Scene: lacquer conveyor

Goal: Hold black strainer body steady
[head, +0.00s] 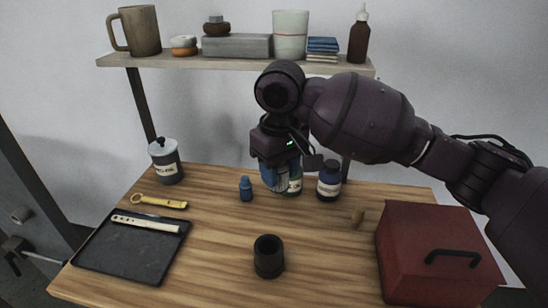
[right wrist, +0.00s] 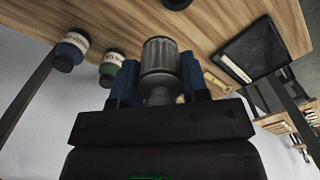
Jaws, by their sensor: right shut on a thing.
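A black strainer body (head: 268,257), a short open-topped cylinder, stands upright on the wooden table near the front middle. A dark edge at the top of the right wrist view looks like part of it (right wrist: 176,3). My right gripper (head: 279,180) is above the back middle of the table, behind and apart from the black body. In the wrist view its blue fingers (right wrist: 158,84) are shut on a grey ribbed cylinder (right wrist: 160,60) with a narrower neck. In the head view the gripper mostly hides this cylinder. My left gripper is not in view.
Behind the right gripper stand a green-and-white bottle (head: 295,184) and a dark blue labelled bottle (head: 329,182). A black tray (head: 125,252) lies left; a red box (head: 437,262) stands right. Table around the black body is clear.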

